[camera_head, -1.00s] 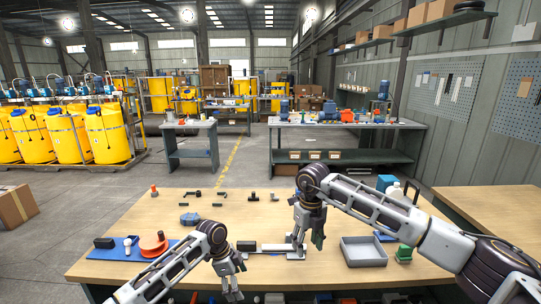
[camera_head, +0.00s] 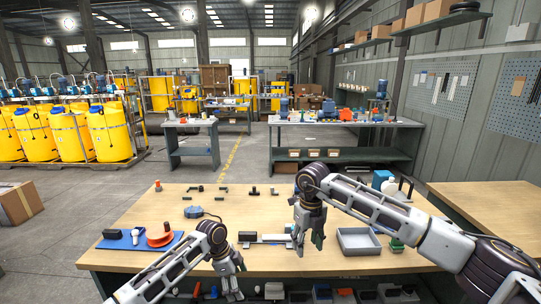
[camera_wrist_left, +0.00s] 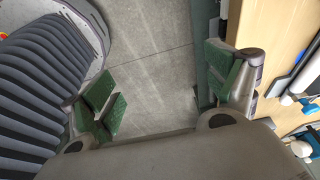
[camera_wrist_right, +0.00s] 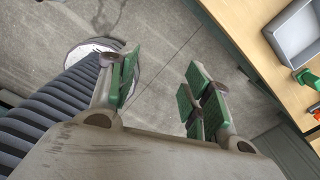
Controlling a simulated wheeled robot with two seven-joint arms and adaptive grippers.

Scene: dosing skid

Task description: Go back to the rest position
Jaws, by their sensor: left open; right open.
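My left gripper (camera_head: 232,287) hangs fingers down at the front edge of the wooden workbench (camera_head: 150,208). In the left wrist view my left gripper (camera_wrist_left: 165,95) has its green pads wide apart with only grey floor between them. My right gripper (camera_head: 308,236) points down over the bench, left of the grey tray. In the right wrist view my right gripper (camera_wrist_right: 160,90) has its green pads apart, with bare floor between them. Both grippers are empty.
A grey tray (camera_head: 358,242) and a green-based item (camera_head: 396,243) lie on the bench's right. A blue mat (camera_head: 126,241) with an orange reel (camera_head: 160,236) lies on its left. Small black fittings sit at the back. Bins stand under the front edge.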

